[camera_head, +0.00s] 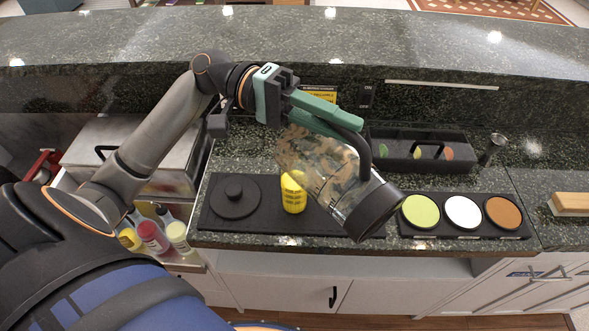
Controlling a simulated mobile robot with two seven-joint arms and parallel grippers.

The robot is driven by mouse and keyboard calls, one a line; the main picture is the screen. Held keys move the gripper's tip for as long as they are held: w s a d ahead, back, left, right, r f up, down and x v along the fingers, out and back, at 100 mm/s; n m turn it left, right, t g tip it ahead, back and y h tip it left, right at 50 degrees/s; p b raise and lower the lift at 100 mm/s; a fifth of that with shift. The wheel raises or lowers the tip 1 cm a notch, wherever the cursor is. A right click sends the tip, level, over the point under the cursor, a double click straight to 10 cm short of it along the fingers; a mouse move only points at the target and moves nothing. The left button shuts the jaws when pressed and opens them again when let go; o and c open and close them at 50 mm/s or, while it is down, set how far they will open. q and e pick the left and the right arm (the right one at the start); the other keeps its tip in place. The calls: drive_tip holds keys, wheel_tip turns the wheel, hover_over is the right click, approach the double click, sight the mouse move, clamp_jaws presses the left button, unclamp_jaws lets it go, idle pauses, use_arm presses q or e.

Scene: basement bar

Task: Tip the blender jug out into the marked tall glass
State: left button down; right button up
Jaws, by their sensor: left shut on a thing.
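The blender jug (328,183) is clear with a black collar at its lower right end. It is strongly tilted above the counter, and brown and dark patches show through its wall. My left gripper (350,128) has green fingers and is shut on the jug's dark handle. A yellow cylinder with small print (293,194) stands upright on the black mat, just left of and partly overlapped by the jug. It may be the marked tall glass; its top is hard to make out. I cannot tell whether anything flows from the jug. My right gripper is out of view.
The black mat (212,217) also holds a round black lid-like piece (235,196). Right of the jug are green, white and orange discs on a dark tray (440,234). Behind are a black caddy (400,165) and a metal jigger (491,147). Bottles (152,237) stand lower left.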

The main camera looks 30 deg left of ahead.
sight(381, 195)
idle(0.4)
